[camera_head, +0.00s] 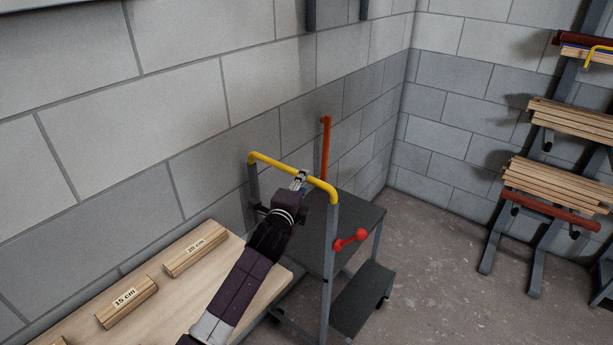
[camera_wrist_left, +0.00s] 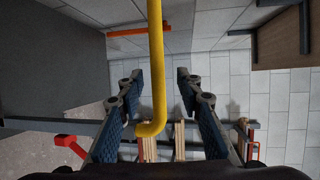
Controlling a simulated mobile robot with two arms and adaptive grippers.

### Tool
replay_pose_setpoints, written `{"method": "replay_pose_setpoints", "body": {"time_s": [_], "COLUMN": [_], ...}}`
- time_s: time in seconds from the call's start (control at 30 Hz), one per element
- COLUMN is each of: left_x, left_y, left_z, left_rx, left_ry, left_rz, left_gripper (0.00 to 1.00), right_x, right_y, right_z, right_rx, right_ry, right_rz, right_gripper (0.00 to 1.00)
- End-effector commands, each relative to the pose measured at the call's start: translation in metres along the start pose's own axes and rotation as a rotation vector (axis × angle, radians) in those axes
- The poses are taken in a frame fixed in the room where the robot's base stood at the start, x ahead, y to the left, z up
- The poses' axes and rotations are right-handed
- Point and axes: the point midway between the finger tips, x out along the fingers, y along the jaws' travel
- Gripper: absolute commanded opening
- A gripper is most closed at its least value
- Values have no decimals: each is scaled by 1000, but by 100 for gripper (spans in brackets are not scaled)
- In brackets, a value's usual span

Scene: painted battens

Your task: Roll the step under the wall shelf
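The step is a grey frame with a dark top platform (camera_head: 352,218), a lower tread (camera_head: 362,298), a yellow push rail (camera_head: 270,161) and a red lever (camera_head: 350,240). My left gripper (camera_head: 300,180) is at the yellow rail. In the left wrist view, the fingers of this gripper (camera_wrist_left: 159,76) stand apart, with the yellow rail (camera_wrist_left: 155,60) showing between them and gaps on both sides. I cannot tell whether they touch it. The wall shelf shows in the left wrist view as a brown board (camera_wrist_left: 282,38); its dark brackets (camera_head: 311,14) hang at the top edge. My right gripper is not visible.
A wooden bench (camera_head: 240,275) with labelled batten blocks (camera_head: 197,250) stands left of the step. An orange post (camera_head: 325,150) rises behind the rail. Racks with several battens (camera_head: 562,185) stand at right. Concrete floor (camera_head: 430,260) between step and racks is clear.

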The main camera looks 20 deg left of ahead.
Motion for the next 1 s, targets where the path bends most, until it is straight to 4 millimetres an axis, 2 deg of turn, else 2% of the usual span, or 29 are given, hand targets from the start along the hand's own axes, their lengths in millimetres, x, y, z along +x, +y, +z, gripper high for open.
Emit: {"method": "replay_pose_setpoints", "body": {"time_s": [0.07, 0.13, 0.37, 0.47, 0.57, 0.77, 0.87, 1.0], "left_x": [12, 20, 40, 43, 44, 44, 44, 44], "left_y": [-1, -1, 0, 1, 1, 1, 1, 1], "left_z": [0, 0, 0, 0, 0, 0, 0, 0], "left_rx": [-2, -3, -1, -1, -2, -2, -2, -2], "left_ry": [-1, 0, 0, 0, 0, 0, 0, 0], "left_rz": [1, 2, 1, 2, 1, 1, 1, 2], "left_gripper": [33, 33, 33, 33, 33, 33, 23, 8], "right_x": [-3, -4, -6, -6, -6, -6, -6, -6], "right_y": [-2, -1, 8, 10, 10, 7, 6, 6], "right_z": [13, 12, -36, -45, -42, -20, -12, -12], "right_rx": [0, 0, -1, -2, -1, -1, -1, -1], "right_ry": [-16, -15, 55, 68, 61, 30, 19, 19], "right_rz": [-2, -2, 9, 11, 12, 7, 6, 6], "right_gripper": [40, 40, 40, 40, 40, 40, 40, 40]}}
